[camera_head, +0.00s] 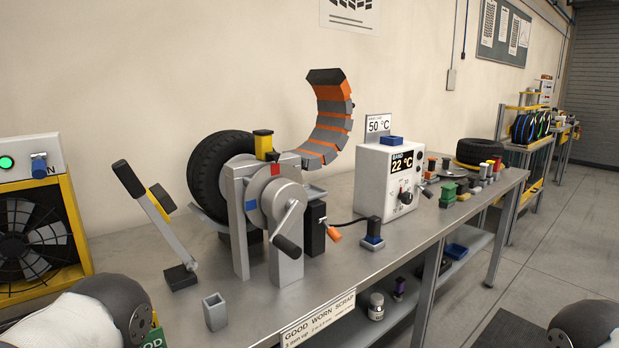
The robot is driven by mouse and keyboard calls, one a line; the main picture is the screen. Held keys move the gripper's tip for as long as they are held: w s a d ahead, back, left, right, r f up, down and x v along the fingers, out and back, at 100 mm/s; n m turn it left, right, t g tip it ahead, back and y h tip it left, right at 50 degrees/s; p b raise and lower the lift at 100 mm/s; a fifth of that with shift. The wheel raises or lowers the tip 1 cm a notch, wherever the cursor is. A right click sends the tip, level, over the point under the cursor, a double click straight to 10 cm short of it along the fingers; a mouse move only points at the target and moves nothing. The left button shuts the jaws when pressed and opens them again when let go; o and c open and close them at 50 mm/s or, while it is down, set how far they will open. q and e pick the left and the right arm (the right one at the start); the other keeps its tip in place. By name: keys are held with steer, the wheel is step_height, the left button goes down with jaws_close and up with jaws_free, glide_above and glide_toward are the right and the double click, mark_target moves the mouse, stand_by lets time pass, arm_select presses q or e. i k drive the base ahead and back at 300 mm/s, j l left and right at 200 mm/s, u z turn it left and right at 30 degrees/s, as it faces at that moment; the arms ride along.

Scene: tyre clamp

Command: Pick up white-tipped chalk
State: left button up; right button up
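I cannot single out a white-tipped chalk in the head view. A group of small upright cylinders (488,171), some red and some yellow, stands at the right end of the metal workbench (350,272). They are too small to tell whether any has a white tip. Other small coloured pieces, including a green block (447,193), stand in front of and left of them. Rounded parts of my arms show at the bottom left and bottom right corners. Neither gripper's fingers show, so both grippers are out of view.
A tyre (213,171) sits in a grey clamp stand with a crank, mid-bench. A white heater box (389,182) reading 22 °C stands right of it. A lever (158,217) and small grey holder (215,312) are at left. A fan (35,240) stands far left. Open floor lies right.

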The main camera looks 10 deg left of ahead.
mark_target(484, 166)
steer(key=i+l, duration=0.15)
steer(key=l, duration=0.15)
steer(key=i+l+u, duration=0.1)
steer(key=i+l, duration=0.2)
steer(key=l, duration=0.25)
steer(key=i+l+u, duration=0.25)
steer(key=l, duration=0.3)
steer(key=i+l+u, duration=0.25)
steer(key=l, duration=0.35)
steer(key=i+l+u, duration=0.25)
steer(key=l, duration=0.35)
steer(key=l+u, duration=0.25)
steer(key=l, duration=0.4)
steer(key=l+u, duration=0.25)
steer(key=l, duration=0.4)
steer(key=i, duration=0.05)
